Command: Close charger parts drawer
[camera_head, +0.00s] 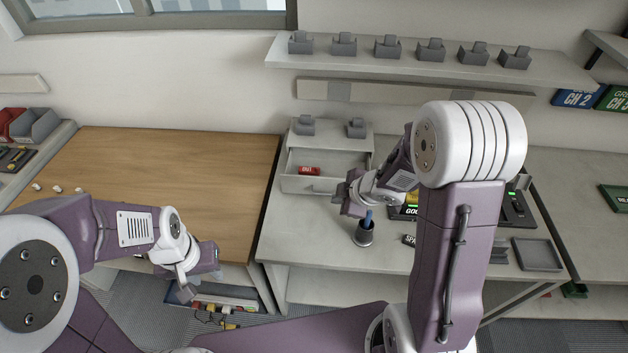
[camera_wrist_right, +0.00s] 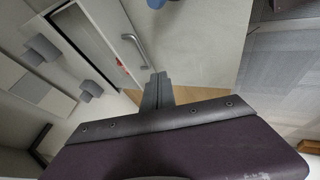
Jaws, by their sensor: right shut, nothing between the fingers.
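The charger parts drawer (camera_head: 296,184) is pulled open below a small light cabinet top on the bench in the head view. A red labelled item (camera_head: 309,171) lies inside it. The drawer's bar handle (camera_wrist_right: 134,48) shows in the right wrist view on its pale front. My right gripper (camera_head: 347,203) is beside the drawer's right front corner in the head view. Its fingers (camera_wrist_right: 158,80) are together and empty, close to the drawer front; I cannot tell whether they touch it. My left gripper (camera_head: 183,292) hangs low by the wooden table's front edge, away from the drawer; its jaw opening is unclear.
A dark cup (camera_head: 364,233) with something blue stands on the bench just below my right gripper. Two grey holders, one of them here (camera_head: 304,126), sit on the cabinet top. A grey tray (camera_head: 537,254) lies at the right. The wooden table (camera_head: 180,180) is mostly clear.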

